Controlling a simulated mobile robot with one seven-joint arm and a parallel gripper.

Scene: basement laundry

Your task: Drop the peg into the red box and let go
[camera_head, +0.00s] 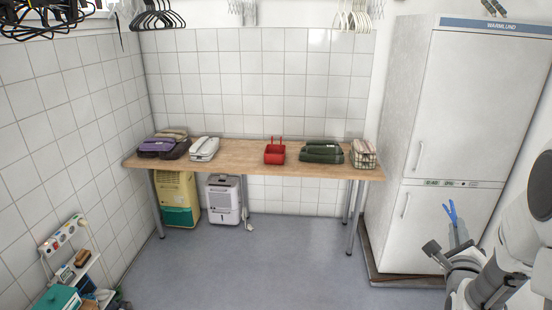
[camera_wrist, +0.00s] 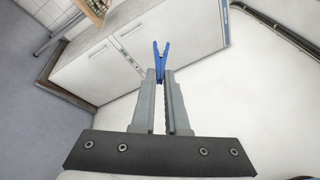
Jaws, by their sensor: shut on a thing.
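The peg (camera_head: 451,213) is a blue clothes peg with its two legs pointing up, held at the lower right in front of the fridge. My gripper (camera_head: 457,237) is shut on it. In the wrist view my gripper (camera_wrist: 167,77) has the peg (camera_wrist: 160,56) between its fingertips, legs pointing away from the gripper. The red box (camera_head: 275,154) is a small open container with an upright handle or back part, standing on the wooden table (camera_head: 235,175) at the far wall. My gripper is well to the right of it and nearer the camera. The inside of the box is too small to make out.
On the table, purple and white bundles stand left of the box, a dark green case (camera_head: 321,152) and a checked bag (camera_head: 362,153) right. A tall white fridge (camera_head: 408,150) stands right. Hangers hang above. The floor (camera_head: 280,262) before the table is clear.

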